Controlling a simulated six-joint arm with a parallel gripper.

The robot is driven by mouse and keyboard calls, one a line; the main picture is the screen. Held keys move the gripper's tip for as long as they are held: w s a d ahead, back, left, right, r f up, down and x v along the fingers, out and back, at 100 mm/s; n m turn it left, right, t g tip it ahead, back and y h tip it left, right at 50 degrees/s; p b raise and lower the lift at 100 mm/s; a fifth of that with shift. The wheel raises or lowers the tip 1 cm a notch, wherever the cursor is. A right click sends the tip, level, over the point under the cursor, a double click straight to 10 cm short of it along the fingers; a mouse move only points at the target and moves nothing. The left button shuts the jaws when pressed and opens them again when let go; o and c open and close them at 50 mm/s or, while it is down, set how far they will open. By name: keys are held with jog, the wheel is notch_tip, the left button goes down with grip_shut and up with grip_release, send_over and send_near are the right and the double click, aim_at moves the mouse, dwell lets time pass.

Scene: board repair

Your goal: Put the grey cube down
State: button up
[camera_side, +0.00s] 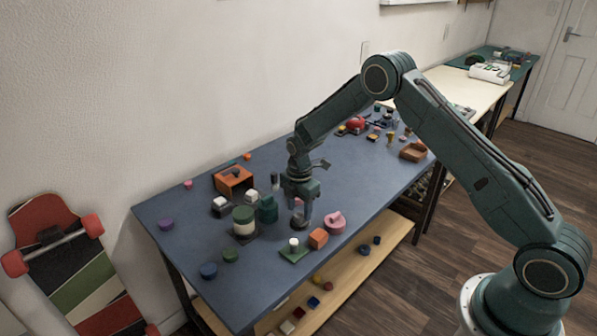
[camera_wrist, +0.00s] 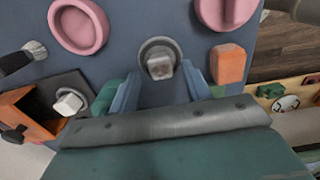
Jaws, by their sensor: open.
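In the wrist view, the grey cube (camera_wrist: 160,68) sits on a round grey piece (camera_wrist: 146,54) on the blue table top. My gripper (camera_wrist: 162,92) is open, with one finger to each side and nothing gripped between them. The cube shows just beyond the fingertips, apart from both. In the side view, my gripper (camera_side: 300,208) points down, low over the table, above a dark round piece (camera_side: 299,223). I cannot make out the cube clearly there.
An orange block (camera_side: 318,238) and a pink piece (camera_side: 335,222) stand close to the right of my gripper. A green-and-white cylinder (camera_side: 244,222) and an orange open box (camera_side: 233,179) are to the left. The table's (camera_side: 185,245) left front has free room.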

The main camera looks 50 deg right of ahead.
notch_tip(320, 180, up, 11)
dwell(0.5)
dwell(0.5)
notch_tip(320, 180, up, 11)
jog(key=m+t, duration=0.1)
jog(key=m, duration=0.3)
send_over(300, 215)
jog(key=s+a, duration=0.1)
jog(key=s, duration=0.4)
jog(key=s+a+r+m+t, duration=0.2)
jog(key=s+r+m, duration=0.3)
jog(key=s+r, duration=0.45)
jog(key=s+r+m+t, duration=0.1)
jog(key=s+m, duration=0.8)
jog(key=s, duration=1.2)
jog(key=shift+s+a+r+t, duration=0.25)
jog(key=shift+a+t, duration=0.2)
jog(key=shift+t, duration=0.35)
